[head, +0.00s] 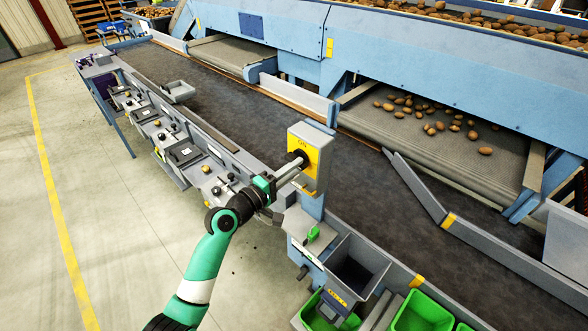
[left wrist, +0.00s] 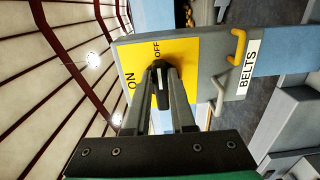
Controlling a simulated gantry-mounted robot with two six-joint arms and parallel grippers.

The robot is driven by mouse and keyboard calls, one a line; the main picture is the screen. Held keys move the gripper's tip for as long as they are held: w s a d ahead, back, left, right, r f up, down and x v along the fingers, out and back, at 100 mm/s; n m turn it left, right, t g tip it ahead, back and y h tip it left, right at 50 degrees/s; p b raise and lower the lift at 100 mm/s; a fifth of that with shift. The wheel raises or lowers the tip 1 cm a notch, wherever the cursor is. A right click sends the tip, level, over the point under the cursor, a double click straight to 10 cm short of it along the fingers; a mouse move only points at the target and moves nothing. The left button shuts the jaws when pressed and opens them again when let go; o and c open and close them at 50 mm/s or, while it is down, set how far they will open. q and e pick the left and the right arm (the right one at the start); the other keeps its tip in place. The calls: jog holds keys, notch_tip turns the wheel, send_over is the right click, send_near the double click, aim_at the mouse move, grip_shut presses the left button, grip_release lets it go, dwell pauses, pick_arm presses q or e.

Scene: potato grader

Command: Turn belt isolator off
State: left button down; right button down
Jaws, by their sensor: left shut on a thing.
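The belt isolator is a grey box with a yellow plate (head: 313,158) on a post beside the belt. ON shows on the plate in the head view; the left wrist view shows the yellow plate (left wrist: 180,55) with both ON and OFF, and a BELTS label (left wrist: 247,75). The black rotary handle (left wrist: 161,88) has a pale mark and its upper end lies just below OFF in the left wrist view. My left gripper (head: 292,171) is shut on this handle (head: 299,157), one finger on each side. Fingertips partly hide it. My right gripper is out of view.
A dark belt (head: 240,110) runs behind the isolator, with potatoes (head: 430,108) on a side conveyor. A grey hopper (head: 357,266) and green crates (head: 422,312) stand below. The floor at left is clear.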

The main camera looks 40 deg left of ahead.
pick_arm(q)
jog(key=c, duration=0.8)
grip_release()
jog(key=shift+o, duration=0.2)
jog(key=s+p, duration=0.1)
jog(key=s, duration=1)
jog(key=shift+s+a, duration=0.15)
jog(key=shift+s, duration=0.2)
